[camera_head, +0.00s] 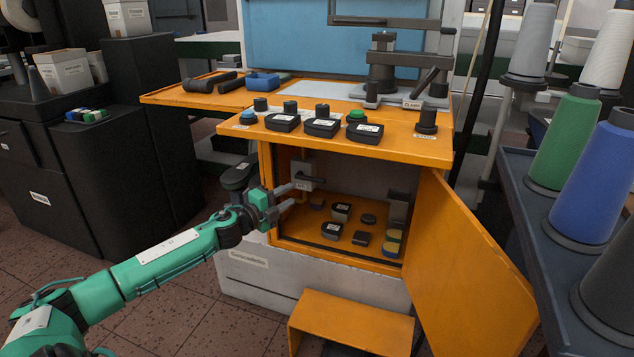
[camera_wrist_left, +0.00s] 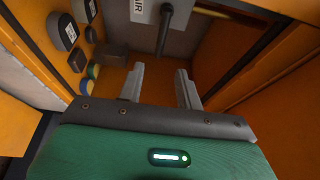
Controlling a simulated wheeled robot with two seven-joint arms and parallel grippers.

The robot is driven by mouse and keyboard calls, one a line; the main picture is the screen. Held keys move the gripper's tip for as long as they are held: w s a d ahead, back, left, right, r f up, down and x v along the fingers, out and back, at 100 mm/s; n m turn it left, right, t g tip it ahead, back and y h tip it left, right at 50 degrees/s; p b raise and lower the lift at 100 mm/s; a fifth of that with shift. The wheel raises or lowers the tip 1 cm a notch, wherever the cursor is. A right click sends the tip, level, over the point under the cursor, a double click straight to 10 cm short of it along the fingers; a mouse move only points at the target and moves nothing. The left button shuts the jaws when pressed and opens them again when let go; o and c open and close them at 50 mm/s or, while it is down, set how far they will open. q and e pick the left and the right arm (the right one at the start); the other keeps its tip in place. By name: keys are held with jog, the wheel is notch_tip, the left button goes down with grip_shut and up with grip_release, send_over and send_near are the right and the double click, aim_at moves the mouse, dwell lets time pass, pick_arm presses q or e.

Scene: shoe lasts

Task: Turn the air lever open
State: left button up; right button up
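The air lever (camera_head: 313,179) is a dark handle on a grey valve box (camera_head: 301,168) on the left inside the orange cabinet. In the head view it points right. In the left wrist view the dark lever (camera_wrist_left: 164,32) hangs from the grey box, beside a white label ending in "IR", ahead of my fingertips. My left gripper (camera_head: 291,194) is at the left side of the cabinet opening, just below and left of the lever. Its two grey fingers (camera_wrist_left: 160,70) are apart with nothing between them, and not visibly touching the lever. My right gripper is not in view.
The orange cabinet door (camera_head: 468,265) stands open to the right. Several dark parts lie on the cabinet floor (camera_head: 318,240). The orange worktop (camera_head: 400,143) overhangs the opening. An orange step (camera_head: 350,318) stands in front. Thread cones (camera_head: 600,180) stand at the right.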

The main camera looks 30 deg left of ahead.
aim_at(315, 181)
pick_arm(q)
jog(key=shift+w+d+b, duration=0.3)
jog(key=shift+w+d, duration=0.05)
jog(key=shift+w, duration=1.7)
jog(key=shift+w+d+b, duration=0.3)
jog(key=shift+w+d, duration=0.05)
jog(key=shift+w, duration=1.75)
jog(key=shift+w+d+b, duration=0.3)
jog(key=shift+w+d, duration=0.05)
jog(key=shift+w, duration=1.7)
grip_shut()
